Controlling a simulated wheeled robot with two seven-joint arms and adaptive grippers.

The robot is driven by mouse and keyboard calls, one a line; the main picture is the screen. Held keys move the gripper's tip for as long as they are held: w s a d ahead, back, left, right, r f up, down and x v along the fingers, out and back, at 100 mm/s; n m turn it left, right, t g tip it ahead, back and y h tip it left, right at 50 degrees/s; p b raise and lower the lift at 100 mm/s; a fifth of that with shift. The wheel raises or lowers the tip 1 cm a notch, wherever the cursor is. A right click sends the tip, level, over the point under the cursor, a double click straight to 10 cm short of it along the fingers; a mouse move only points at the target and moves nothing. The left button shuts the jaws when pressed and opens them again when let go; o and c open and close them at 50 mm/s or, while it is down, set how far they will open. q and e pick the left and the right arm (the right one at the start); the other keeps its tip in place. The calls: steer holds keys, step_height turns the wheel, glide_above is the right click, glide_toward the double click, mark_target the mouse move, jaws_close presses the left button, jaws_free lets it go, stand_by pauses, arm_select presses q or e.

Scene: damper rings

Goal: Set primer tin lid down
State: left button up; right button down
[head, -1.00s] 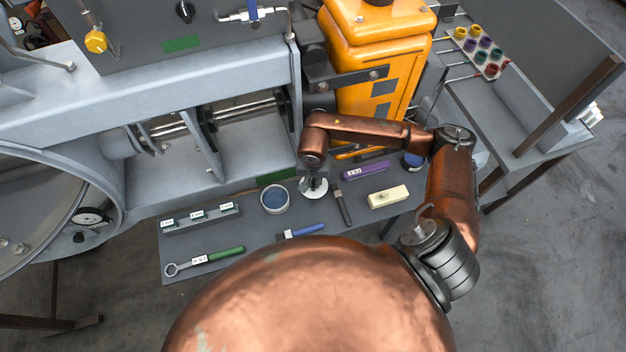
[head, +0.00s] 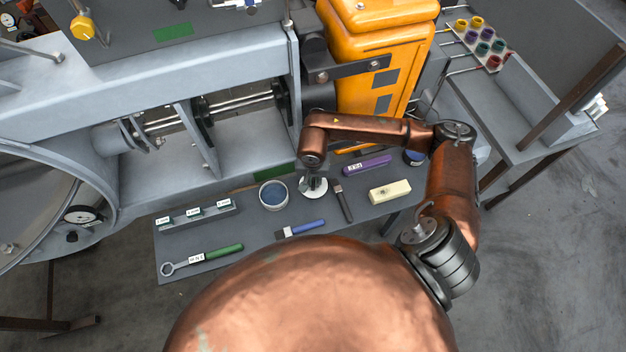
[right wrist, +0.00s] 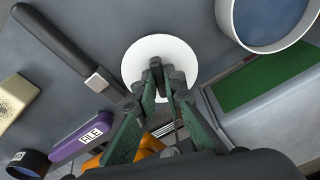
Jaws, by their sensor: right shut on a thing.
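The primer tin lid (head: 313,194) is a white disc close to the grey bench top, right of the open primer tin (head: 273,195) with blue contents. My right gripper (head: 313,184) is above the lid, pointing down, and is shut on it near its middle. In the right wrist view the lid (right wrist: 152,57) lies under the fingertips (right wrist: 162,72), and the tin (right wrist: 268,18) stands apart at upper right. The fingers cover the gripped part, and I cannot tell whether the lid touches the bench. My left gripper is not in view.
A dark-handled tool (head: 343,203) lies close right of the lid. A purple file (head: 367,166), a cream block (head: 390,191), a blue-handled brush (head: 300,229), a green-handled wrench (head: 203,259) and a labelled rack (head: 196,217) share the bench. The orange machine (head: 370,60) stands behind.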

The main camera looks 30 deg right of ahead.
steer(key=shift+f+b, duration=0.3)
steer(key=shift+f, duration=0.1)
stand_by(0.4)
steer(key=c, duration=1.9)
jaws_free()
steer(key=shift+c, duration=0.2)
steer(key=shift+c, duration=0.4)
steer(key=c, duration=0.3)
steer(key=shift+r, duration=0.2)
steer(key=shift+r+p, duration=0.4)
steer(key=shift+r, duration=0.25)
steer(key=shift+r, duration=0.1)
